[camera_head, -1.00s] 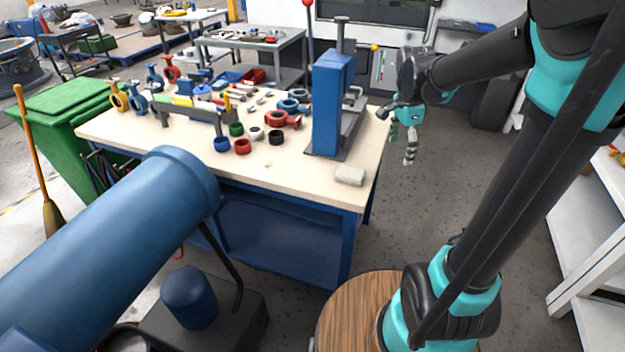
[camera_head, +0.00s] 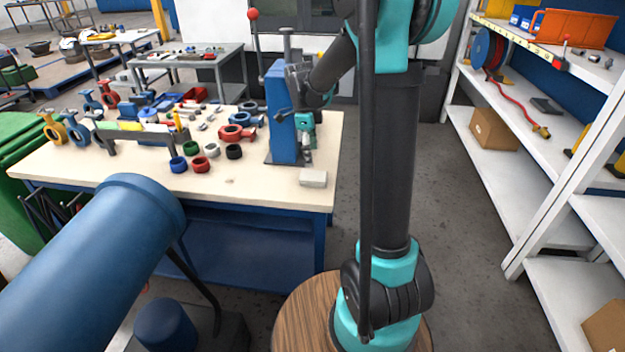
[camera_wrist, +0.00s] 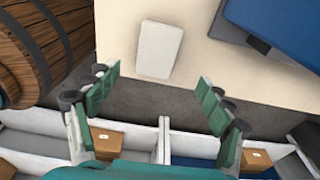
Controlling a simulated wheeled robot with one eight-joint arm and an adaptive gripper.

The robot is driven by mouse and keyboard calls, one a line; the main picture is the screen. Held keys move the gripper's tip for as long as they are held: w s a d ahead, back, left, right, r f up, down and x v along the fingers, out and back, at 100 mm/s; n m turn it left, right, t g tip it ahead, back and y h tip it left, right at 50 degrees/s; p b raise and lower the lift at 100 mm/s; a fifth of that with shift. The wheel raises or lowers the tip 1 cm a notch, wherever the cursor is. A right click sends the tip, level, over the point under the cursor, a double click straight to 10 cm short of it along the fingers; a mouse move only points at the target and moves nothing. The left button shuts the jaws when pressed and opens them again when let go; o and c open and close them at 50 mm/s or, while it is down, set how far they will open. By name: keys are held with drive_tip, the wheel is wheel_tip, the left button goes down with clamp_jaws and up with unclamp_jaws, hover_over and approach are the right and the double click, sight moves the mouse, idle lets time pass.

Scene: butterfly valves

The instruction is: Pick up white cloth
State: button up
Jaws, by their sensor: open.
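The white cloth (camera_head: 313,178) is a small folded, block-like pad lying flat near the front right corner of the wooden-topped workbench (camera_head: 255,188). In the wrist view the cloth (camera_wrist: 159,49) lies on the pale bench top, beyond my fingertips and centred a little left of the gap between them. My gripper (camera_wrist: 160,88) is open and empty, with its green fingers spread wide. In the head view my gripper (camera_head: 306,150) hangs above the bench's right side, close to the blue press and behind the cloth. It is apart from the cloth.
The blue press (camera_head: 281,110) stands on the bench just left of my gripper. Several valve rings, including a red one (camera_head: 200,164), lie further left. White shelves (camera_head: 500,170) stand at the right. A wooden barrel (camera_wrist: 30,50) shows in the wrist view.

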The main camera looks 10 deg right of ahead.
sight(313, 175)
drive_tip(key=f, duration=0.2)
drive_tip(key=shift+d+f, duration=0.2)
drive_tip(key=shift+f, duration=0.15)
drive_tip(key=shift+s+f, duration=0.2)
drive_tip(key=shift+f, duration=1.15)
drive_tip(key=shift+s+f, duration=0.15)
drive_tip(key=shift+f, duration=1.15)
drive_tip(key=c, duration=1.3)
wheel_tip(313, 175, up, 20)
drive_tip(key=shift+r, duration=0.1)
